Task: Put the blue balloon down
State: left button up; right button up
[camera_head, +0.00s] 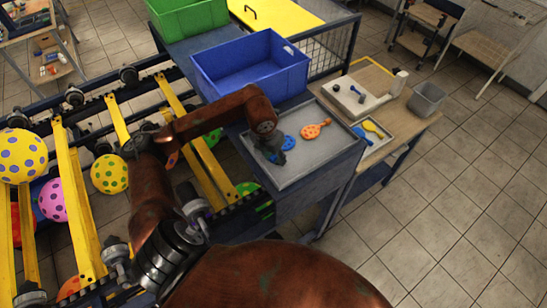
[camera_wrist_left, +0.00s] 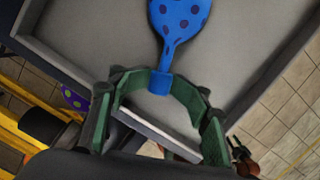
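The blue balloon (camera_wrist_left: 178,18), flat with dark purple dots, is at my left gripper (camera_wrist_left: 168,82) in the left wrist view. In the head view, the balloon (camera_head: 288,143) is partly hidden by my left gripper (camera_head: 275,148), low over the same tray (camera_head: 310,165). I cannot tell whether the balloon touches the tray floor. My right gripper is not in view.
An orange dotted balloon (camera_head: 315,129) lies in the tray beside the blue one. A blue crate (camera_head: 250,70) stands behind it. To the right, a wooden table (camera_head: 390,115) holds a white fixture and small items. A frame with yellow bars (camera_head: 72,200) and inflated balloons stands left.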

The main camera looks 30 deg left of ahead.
pick_arm(q)
jog(key=shift+r, duration=0.15)
jog(key=shift+r+p, duration=0.4)
jog(key=shift+p, duration=0.25)
notch_tip(320, 180, up, 12)
jog(key=s+b, duration=0.2)
jog(key=shift+b, duration=0.3)
jog(key=shift+s, duration=0.1)
